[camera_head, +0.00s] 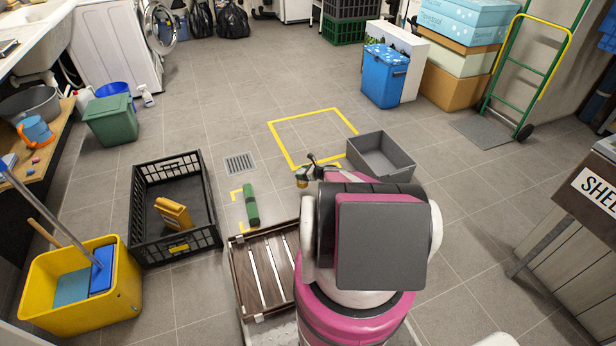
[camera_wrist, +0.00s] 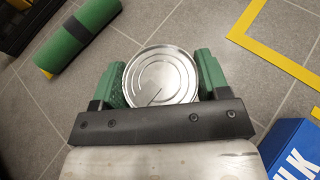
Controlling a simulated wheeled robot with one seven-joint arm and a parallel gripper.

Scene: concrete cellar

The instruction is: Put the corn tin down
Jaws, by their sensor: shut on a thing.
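The corn tin (camera_wrist: 160,80) shows in the wrist view as a round silver lid with ringed ridges. It sits between the green fingers of my gripper (camera_wrist: 159,73), which is shut on it from both sides. In the head view my gripper (camera_head: 306,170) is small, just left of my pink arm, and the tin (camera_head: 302,181) shows as a small yellowish shape beneath it. The tin is over the tiled floor, near the yellow taped square (camera_head: 274,140). I cannot tell how far its base is from the floor.
A grey open bin (camera_head: 357,160) stands just right. A green roll (camera_head: 251,205) lies left, beside a floor drain (camera_head: 240,163). A black crate (camera_head: 140,200) and slatted wooden platform (camera_head: 245,280) are left and near. A blue lettered box (camera_wrist: 292,152) is close by. The taped square is empty.

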